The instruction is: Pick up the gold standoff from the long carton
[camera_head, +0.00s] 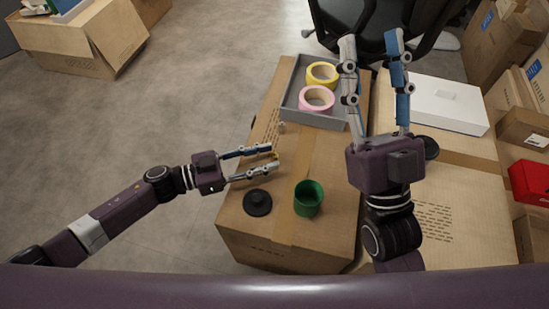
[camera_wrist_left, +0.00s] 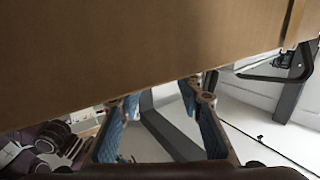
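In the left wrist view the left gripper (camera_wrist_left: 165,105) also shows spread fingers, with brown cardboard beyond. My right gripper (camera_head: 371,42) is open and empty, raised at the right.
A green cup (camera_head: 308,199) and a black disc-shaped thing (camera_head: 257,202) stand near the carton's front. A grey tray (camera_head: 297,109) with yellow and pink tape rolls sits at its back. A white box (camera_head: 435,101) lies on a second carton to the right.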

